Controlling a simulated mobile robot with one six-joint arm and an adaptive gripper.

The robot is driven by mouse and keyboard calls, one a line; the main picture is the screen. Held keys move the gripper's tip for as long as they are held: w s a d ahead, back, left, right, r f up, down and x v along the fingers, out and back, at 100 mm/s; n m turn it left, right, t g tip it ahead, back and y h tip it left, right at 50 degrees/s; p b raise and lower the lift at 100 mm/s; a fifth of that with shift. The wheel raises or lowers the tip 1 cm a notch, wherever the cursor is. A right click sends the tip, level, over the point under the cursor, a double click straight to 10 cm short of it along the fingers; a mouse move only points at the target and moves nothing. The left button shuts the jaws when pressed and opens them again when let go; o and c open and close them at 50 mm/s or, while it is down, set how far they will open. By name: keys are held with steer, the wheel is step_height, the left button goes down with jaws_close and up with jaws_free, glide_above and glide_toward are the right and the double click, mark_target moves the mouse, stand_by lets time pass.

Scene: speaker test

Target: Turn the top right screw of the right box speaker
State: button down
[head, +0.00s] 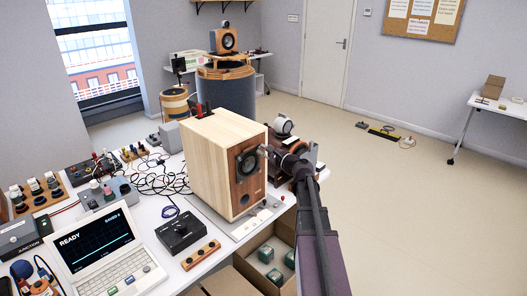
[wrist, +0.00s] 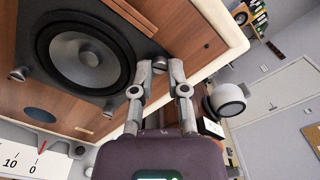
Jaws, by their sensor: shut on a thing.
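The wooden box speaker (head: 212,155) stands on a grey plate on the white table. Its front, with a round black driver (wrist: 85,55), fills much of the wrist view. My gripper (head: 266,150) reaches in from the right at the driver's upper right edge. In the wrist view its two fingers (wrist: 160,68) are closed around a small dark screw (wrist: 160,62) at the edge of the driver's frame. The fingers cover part of the screw, so its head is not clear. Another screw (wrist: 108,108) shows free on the frame. In the head view my arm hides the screw.
A white-topped round device (head: 283,126) stands close behind my gripper; it also shows in the wrist view (wrist: 226,98). A laptop (head: 97,245), a black box (head: 182,230) and cables crowd the table's left. An open carton (head: 240,272) is below the front edge.

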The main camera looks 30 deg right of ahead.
steer(key=shift+m, duration=2.2)
steer(key=c, duration=0.6)
jaws_free()
steer(key=shift+c, duration=0.2)
steer(key=shift+s, duration=0.1)
steer(key=v, duration=1.2)
steer(key=shift+a, duration=0.15)
